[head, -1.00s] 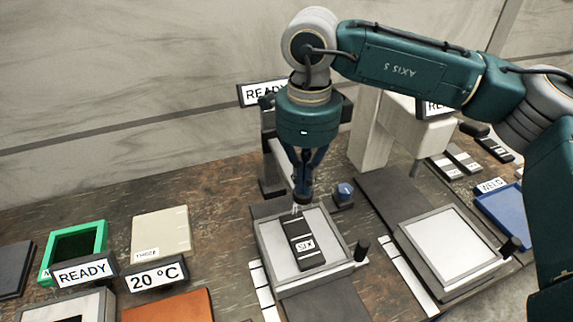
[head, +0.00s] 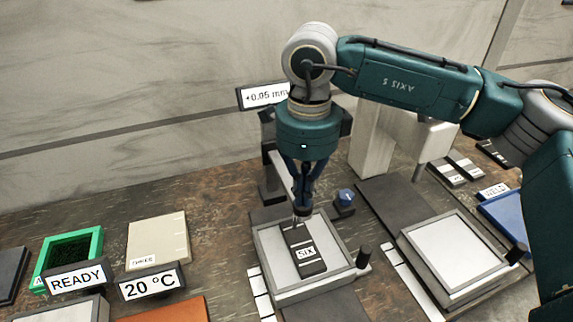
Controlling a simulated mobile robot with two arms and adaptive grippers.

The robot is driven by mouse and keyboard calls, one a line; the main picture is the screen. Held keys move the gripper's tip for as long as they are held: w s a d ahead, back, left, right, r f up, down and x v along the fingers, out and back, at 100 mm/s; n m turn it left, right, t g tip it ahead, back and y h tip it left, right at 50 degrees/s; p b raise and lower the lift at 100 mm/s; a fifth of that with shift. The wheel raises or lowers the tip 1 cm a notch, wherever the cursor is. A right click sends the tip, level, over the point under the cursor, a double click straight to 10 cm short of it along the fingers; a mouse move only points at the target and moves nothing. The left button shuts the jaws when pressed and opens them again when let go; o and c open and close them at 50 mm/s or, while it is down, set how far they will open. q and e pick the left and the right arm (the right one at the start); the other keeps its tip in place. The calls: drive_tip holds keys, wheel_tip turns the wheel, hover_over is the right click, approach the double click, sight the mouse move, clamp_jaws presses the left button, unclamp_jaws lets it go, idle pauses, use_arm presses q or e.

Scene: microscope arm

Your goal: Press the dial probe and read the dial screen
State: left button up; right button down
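The dial screen (head: 266,96) behind my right wrist reads "+0.05 mm"; its right end is covered by my arm. My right gripper (head: 303,194) points down with its fingers drawn together, over the top of the dial probe (head: 301,212). The probe is partly hidden by the fingers. Its thin tip comes down at the far end of the dark block marked SIX (head: 309,262); contact looks likely but is too small to be sure. The block lies on a pale square stage (head: 336,264). My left gripper is out of view.
A blue knob (head: 345,197) stands right of the probe. A second pale stage (head: 449,250) is at the right, near a blue tray (head: 508,216). At the left are a green box (head: 97,245), a READY sign (head: 77,279) and a 20 °C sign (head: 151,285).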

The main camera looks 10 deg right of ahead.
drive_tip(key=shift+s+f, duration=0.2)
drive_tip(key=shift+f, duration=0.05)
drive_tip(key=shift+w+r+p, duration=0.15)
drive_tip(key=shift+r+p, duration=0.45)
drive_tip(key=shift+r, duration=0.3)
drive_tip(key=shift+r+p, duration=1.1)
drive_tip(key=shift+r, duration=1.1)
drive_tip(key=shift+w+r, duration=0.1)
drive_tip(key=shift+r, duration=0.05)
wheel_tip(320, 180, up, 12)
